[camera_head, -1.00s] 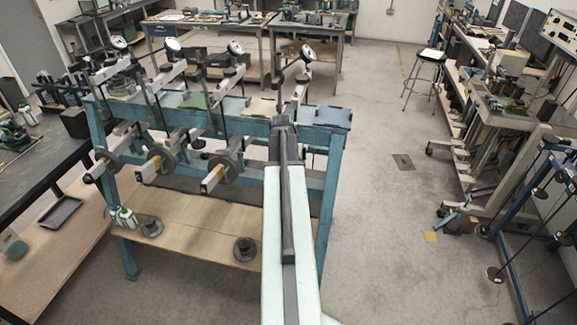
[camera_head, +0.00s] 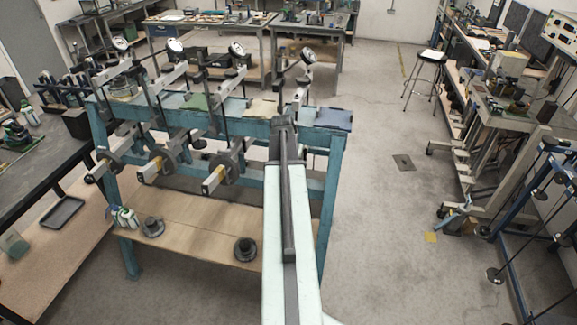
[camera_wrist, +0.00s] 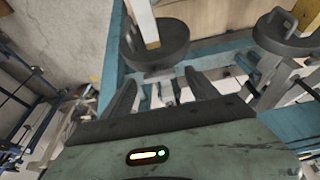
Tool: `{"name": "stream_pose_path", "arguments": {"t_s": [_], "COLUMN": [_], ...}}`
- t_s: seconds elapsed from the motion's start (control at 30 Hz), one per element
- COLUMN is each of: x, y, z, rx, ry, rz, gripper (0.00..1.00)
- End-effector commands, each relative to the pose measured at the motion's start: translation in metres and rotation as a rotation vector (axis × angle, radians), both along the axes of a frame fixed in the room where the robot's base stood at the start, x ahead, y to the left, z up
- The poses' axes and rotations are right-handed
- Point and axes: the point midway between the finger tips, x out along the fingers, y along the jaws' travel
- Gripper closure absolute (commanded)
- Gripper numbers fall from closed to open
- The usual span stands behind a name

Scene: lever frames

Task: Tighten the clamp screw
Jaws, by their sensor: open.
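A blue-green bench (camera_head: 328,150) carries several lever frames, each with a dial gauge (camera_head: 174,47) on top and a bar through a dark round disc (camera_head: 223,168) at the front. My arm reaches to the rightmost frame (camera_head: 303,75) and covers its lower part. In the wrist view my gripper (camera_wrist: 160,88) is open, its dark fingers apart. Pale metal parts (camera_wrist: 168,90) show between and beyond them. A dark disc (camera_wrist: 160,48) with a white and yellow bar (camera_wrist: 143,18) is just beyond the fingertips. I cannot make out which part is the clamp screw.
A second disc (camera_wrist: 285,35) shows at the right of the wrist view. A stool (camera_head: 425,75) and a blue rack (camera_head: 510,215) stand right, with open floor (camera_head: 380,240) between.

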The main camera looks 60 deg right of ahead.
Motion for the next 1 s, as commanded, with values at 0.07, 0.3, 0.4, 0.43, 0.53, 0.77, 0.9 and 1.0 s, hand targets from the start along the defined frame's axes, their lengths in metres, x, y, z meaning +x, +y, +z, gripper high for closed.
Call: {"name": "stream_pose_path", "arguments": {"t_s": [0.07, 0.3, 0.4, 0.43, 0.53, 0.77, 0.9, 1.0], "x": [-0.001, -0.004, -0.005, -0.005, -0.005, -0.004, -0.003, 0.019], "y": [0.004, 0.017, 0.019, 0.020, 0.020, 0.020, 0.021, 0.035], "z": [0.019, 0.061, 0.067, 0.067, 0.065, 0.064, 0.063, 0.053], "rx": [0.000, 0.001, 0.001, 0.001, 0.001, 0.001, 0.001, 0.001], "ry": [0.000, -0.001, -0.001, -0.001, -0.001, 0.000, -0.001, -0.001], "rz": [0.000, 0.000, 0.000, 0.000, 0.000, 0.001, 0.003, 0.042], "gripper": [0.31, 0.31, 0.31, 0.31, 0.31, 0.31, 0.31, 0.31]}}
